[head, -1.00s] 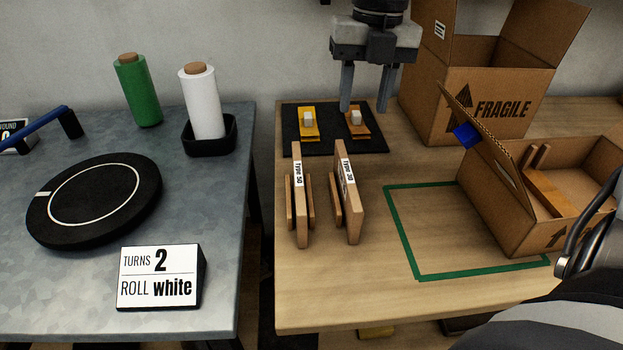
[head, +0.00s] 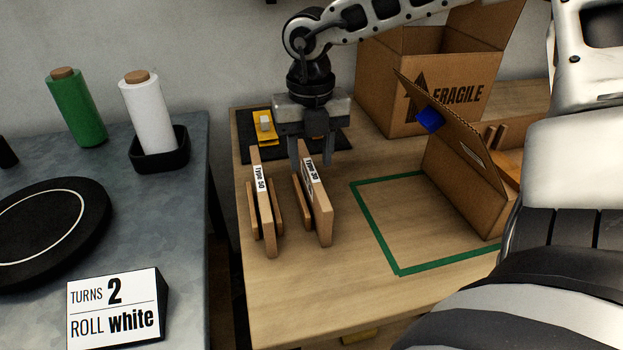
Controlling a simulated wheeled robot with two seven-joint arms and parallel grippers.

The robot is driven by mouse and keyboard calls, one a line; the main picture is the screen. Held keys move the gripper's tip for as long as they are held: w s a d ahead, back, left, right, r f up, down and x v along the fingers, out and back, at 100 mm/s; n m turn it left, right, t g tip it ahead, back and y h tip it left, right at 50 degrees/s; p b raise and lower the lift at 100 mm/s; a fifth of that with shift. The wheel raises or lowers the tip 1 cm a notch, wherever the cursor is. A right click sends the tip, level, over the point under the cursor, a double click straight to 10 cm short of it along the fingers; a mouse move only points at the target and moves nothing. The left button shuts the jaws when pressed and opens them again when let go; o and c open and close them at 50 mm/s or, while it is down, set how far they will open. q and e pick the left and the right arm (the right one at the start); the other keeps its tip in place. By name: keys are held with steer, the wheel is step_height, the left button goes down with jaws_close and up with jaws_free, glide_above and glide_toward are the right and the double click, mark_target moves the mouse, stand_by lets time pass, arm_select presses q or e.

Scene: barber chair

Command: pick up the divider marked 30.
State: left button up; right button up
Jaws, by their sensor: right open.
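Two upright wooden dividers stand side by side near the left edge of the wooden table. The right one (head: 319,212) has a white label that seems to read Type 30. The left one (head: 264,215) is labelled Type 50. My right gripper (head: 310,160) points down at the far top end of the right divider. It is open, with one finger on each side of the labelled end as seen here. I cannot tell how deep the fingertips reach or whether they touch it. My left gripper is out of view.
A black mat (head: 340,150) with a yellow holder (head: 265,130) lies behind the gripper. An open carton (head: 465,185) and a FRAGILE box (head: 400,105) stand beyond. The grey table (head: 190,220) is left.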

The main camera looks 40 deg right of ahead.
mark_target(311, 170)
step_height(311, 170, down, 4)
steer(key=shift+s, duration=0.15)
jaws_close()
steer(key=shift+r, duration=0.2)
